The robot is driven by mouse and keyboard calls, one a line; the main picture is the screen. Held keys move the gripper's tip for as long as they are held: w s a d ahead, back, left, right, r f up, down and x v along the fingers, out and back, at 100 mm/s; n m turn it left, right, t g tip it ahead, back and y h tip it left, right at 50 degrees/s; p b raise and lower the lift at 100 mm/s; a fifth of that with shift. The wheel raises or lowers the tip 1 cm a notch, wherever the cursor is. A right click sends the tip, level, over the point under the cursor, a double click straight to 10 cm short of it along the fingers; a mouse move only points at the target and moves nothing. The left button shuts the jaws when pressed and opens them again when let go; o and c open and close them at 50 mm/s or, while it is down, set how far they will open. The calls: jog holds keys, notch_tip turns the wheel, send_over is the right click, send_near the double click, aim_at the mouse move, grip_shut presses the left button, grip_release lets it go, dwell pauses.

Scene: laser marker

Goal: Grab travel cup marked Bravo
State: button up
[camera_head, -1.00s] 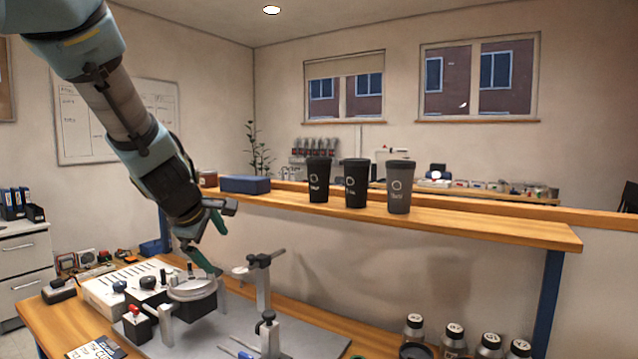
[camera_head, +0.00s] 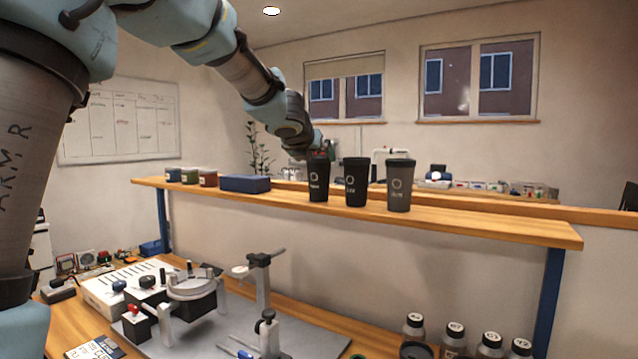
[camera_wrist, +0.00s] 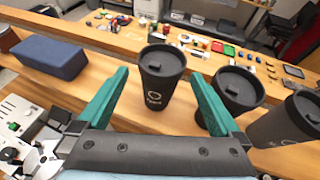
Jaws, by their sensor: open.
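Three dark travel cups stand upright in a row on the wooden shelf (camera_head: 470,221): a left cup (camera_head: 318,183), a middle cup (camera_head: 355,185) and a greyer right cup (camera_head: 399,188). Each has a ring mark and a word too small to read surely. My gripper (camera_wrist: 159,73) is open, its green fingers apart. In the wrist view the left cup (camera_wrist: 161,84) shows between and beyond the fingers, and the middle cup (camera_wrist: 236,92) is close to the right finger. The right cup (camera_wrist: 290,122) is partly cut off. In the head view my gripper is near the left cup's top.
A blue box (camera_head: 245,184) and several small jars (camera_head: 190,176) stand on the shelf left of the cups. Below, the bench holds a clamp fixture (camera_head: 262,290) and several numbered bottles (camera_head: 455,338). The shelf right of the cups is clear.

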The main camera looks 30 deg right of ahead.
jog(key=shift+x, duration=2.75)
jog(key=shift+d, duration=0.1)
jog(key=c, duration=0.6)
